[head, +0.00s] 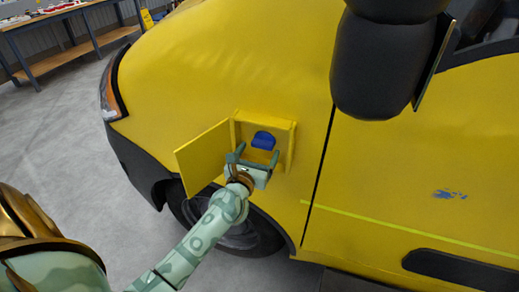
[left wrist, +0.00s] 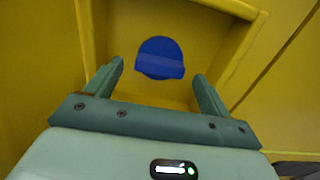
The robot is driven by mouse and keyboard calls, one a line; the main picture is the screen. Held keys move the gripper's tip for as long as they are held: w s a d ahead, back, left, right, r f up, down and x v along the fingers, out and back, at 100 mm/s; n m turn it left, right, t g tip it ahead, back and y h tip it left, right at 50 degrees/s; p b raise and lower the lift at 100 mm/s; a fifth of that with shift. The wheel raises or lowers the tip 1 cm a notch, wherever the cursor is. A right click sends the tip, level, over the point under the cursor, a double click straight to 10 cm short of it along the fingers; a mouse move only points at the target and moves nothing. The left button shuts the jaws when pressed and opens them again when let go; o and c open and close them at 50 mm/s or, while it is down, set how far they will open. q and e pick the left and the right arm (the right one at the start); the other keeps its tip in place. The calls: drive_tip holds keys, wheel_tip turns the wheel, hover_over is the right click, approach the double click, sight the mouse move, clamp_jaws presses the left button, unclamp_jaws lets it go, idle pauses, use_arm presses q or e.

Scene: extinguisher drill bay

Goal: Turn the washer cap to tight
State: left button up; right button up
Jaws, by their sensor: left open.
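The blue washer cap (head: 263,140) sits inside a small yellow box-like recess (head: 291,150) on the side of the yellow vehicle. It also shows in the left wrist view (left wrist: 160,57) as a round blue cap with a raised bar across it. My left gripper (head: 254,156) is at the recess opening, just below and in front of the cap. Its two fingers (left wrist: 160,75) are apart, one to each side of the cap's lower part in the picture, with nothing between them. I cannot tell the exact gap in depth. My right gripper is not in view.
The recess's yellow door (head: 203,158) stands open on the left. A black mirror (head: 378,65) juts out at the upper right. A front wheel (head: 235,235) is below. A workbench (head: 62,40) stands far back left. Grey floor (head: 70,140) is clear at left.

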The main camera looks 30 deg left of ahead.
use_arm(q)
drive_tip(key=shift+x, duration=0.8)
drive_tip(key=c, duration=1)
